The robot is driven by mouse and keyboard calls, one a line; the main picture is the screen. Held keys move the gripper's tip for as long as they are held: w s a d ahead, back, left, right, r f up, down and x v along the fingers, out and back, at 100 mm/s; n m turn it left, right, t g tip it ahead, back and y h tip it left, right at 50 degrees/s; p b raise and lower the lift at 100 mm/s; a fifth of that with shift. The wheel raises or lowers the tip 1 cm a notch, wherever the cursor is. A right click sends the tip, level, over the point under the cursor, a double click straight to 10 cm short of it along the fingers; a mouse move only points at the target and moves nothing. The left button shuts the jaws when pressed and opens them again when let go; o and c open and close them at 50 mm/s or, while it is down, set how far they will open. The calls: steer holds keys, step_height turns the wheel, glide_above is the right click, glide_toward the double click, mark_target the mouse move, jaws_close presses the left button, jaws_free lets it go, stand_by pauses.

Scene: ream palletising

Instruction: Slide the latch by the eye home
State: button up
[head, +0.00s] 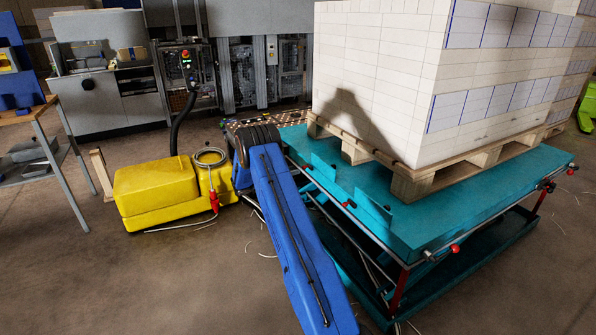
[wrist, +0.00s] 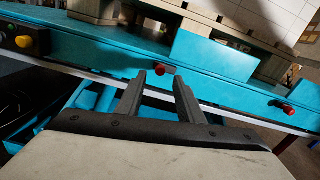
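The teal lift table (head: 480,190) carries latches with red knobs along its edges. In the wrist view one red latch knob (wrist: 160,69) shows between and just beyond my fingertips. A second red knob (wrist: 287,108) sits farther right on the same edge. My gripper (wrist: 161,80) is open, with a clear gap between its two dark fingers. I cannot tell whether either finger touches the nearer knob. In the head view a red knob (head: 348,205) shows on the table's left edge. My gripper is hidden there behind my blue arm. I cannot make out the eye.
A wooden pallet (head: 405,185) with a tall stack of white reams (head: 380,80) stands on the table. Upright teal plates (wrist: 213,55) rise from its edge. A yellow machine (head: 155,190) with a hose stands left. Open floor (head: 190,290) lies in front.

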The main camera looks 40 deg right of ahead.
steer(key=v, duration=1.2)
steer(key=shift+a, duration=0.2)
